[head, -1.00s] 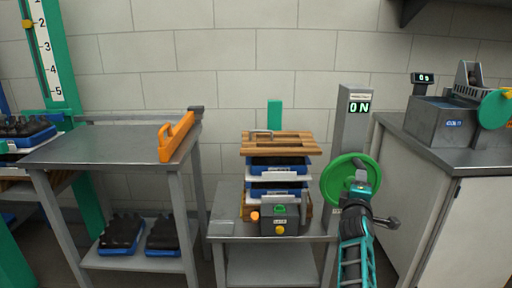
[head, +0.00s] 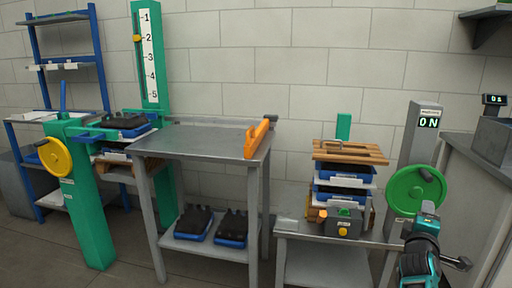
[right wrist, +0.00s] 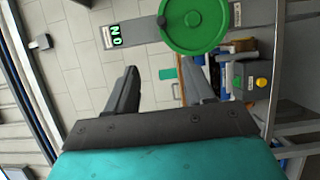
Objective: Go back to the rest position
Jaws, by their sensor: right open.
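My right gripper (head: 428,208) is at the lower right of the head view, in front of the green handwheel (head: 416,190). In the right wrist view its two dark fingers (right wrist: 163,92) stand wide apart, with nothing between them. There the green handwheel (right wrist: 195,22) lies beyond the fingertips, apart from them, with a dark knob on its rim. The wheel is on a grey post whose display (head: 429,122) reads ON. My left gripper is not in view.
A low grey table (head: 297,227) holds stacked blue trays (head: 343,181) under a wooden board (head: 348,151) and a grey control box (head: 343,222). A taller metal table (head: 200,143) carries an orange bar (head: 257,139). A grey cabinet (head: 476,146) stands close on the right.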

